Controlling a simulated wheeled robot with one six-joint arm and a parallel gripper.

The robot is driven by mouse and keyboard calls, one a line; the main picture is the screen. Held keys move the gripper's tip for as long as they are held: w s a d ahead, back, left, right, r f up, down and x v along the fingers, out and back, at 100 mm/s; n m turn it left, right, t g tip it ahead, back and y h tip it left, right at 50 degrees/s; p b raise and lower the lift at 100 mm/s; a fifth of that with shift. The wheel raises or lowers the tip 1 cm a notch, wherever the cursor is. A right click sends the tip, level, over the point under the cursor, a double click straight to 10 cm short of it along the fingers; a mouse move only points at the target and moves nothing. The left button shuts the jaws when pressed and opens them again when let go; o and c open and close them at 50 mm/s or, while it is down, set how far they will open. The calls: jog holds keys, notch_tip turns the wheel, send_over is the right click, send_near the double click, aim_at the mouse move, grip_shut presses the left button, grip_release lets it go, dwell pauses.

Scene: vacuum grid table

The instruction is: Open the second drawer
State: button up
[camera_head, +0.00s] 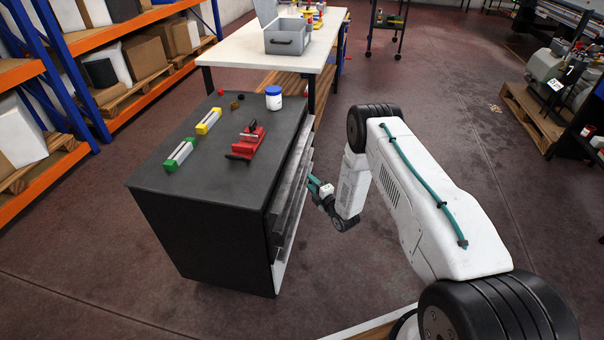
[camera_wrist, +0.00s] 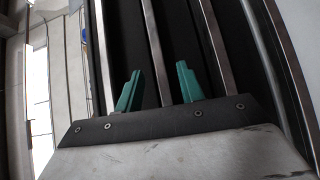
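A dark drawer cabinet (camera_head: 215,215) stands left of my arm, its drawer fronts (camera_head: 293,190) facing right and seen at a steep slant in the head view. In the wrist view, several long metal handle strips (camera_wrist: 215,45) run across dark drawer fronts. My gripper (camera_head: 313,184) is close to the drawer side of the cabinet. In the wrist view, the two teal fingers of my gripper (camera_wrist: 158,80) are apart, with one metal strip (camera_wrist: 154,45) passing between them in the picture. I cannot tell whether the fingers touch it, or which drawer it belongs to.
On the cabinet top lie a red vise (camera_head: 247,141), a yellow-ended block (camera_head: 208,121), a green-ended block (camera_head: 179,154) and a white jar (camera_head: 273,98). A white table (camera_head: 240,50) stands behind. Shelving (camera_head: 130,95) is at left.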

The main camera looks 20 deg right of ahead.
aim_at(302, 171)
jog(key=x, duration=0.8)
jog(key=shift+r, duration=0.2)
jog(key=shift+s, duration=0.1)
grip_shut()
